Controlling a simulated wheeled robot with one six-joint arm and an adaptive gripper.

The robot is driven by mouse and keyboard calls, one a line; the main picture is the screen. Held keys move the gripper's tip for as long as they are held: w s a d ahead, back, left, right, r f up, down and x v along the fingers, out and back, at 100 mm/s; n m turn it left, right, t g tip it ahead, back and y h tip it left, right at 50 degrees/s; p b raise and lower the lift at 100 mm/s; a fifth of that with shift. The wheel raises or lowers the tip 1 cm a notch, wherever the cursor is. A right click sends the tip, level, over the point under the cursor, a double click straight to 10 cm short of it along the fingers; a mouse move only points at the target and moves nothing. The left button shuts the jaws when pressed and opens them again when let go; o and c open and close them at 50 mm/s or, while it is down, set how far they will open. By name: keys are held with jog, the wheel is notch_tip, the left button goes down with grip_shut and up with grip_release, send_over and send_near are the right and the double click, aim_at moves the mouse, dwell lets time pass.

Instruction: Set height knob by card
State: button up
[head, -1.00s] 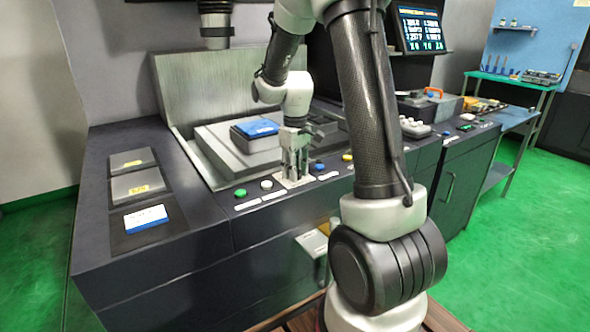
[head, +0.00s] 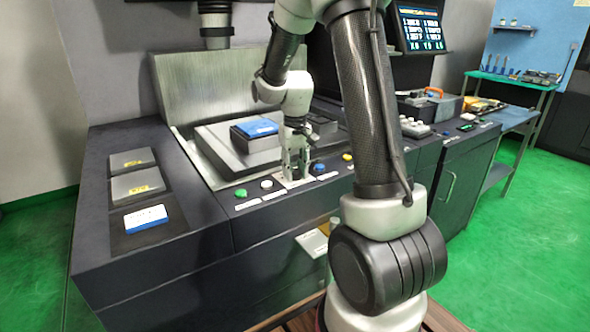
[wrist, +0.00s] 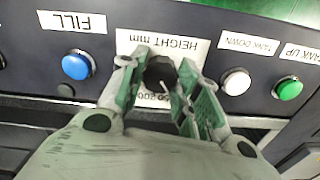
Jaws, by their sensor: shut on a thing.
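The black height knob (wrist: 160,74) sits on a white plate (wrist: 190,45) marked "HEIGHT mm", upside down in the wrist view, with "200" partly showing below it. My gripper (wrist: 158,80) has its fingers on both sides of the knob and is shut on it. In the head view my gripper (head: 294,165) points down at the front panel, and its fingers hide the knob. A white card with a blue band (head: 146,218) lies on the left top of the machine. Its writing is too small to read.
Beside the knob are a blue FILL button (wrist: 76,66), a white TANK DOWN button (wrist: 235,81) and a green TANK UP button (wrist: 290,88). A yellow button (head: 347,157) is further right.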

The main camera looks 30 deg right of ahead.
aim_at(295, 170)
jog(key=shift+m, duration=1.3)
jog(key=o, duration=1.1)
jog(key=shift+c, duration=0.2)
notch_tip(295, 170, up, 12)
jog(key=shift+w, duration=0.1)
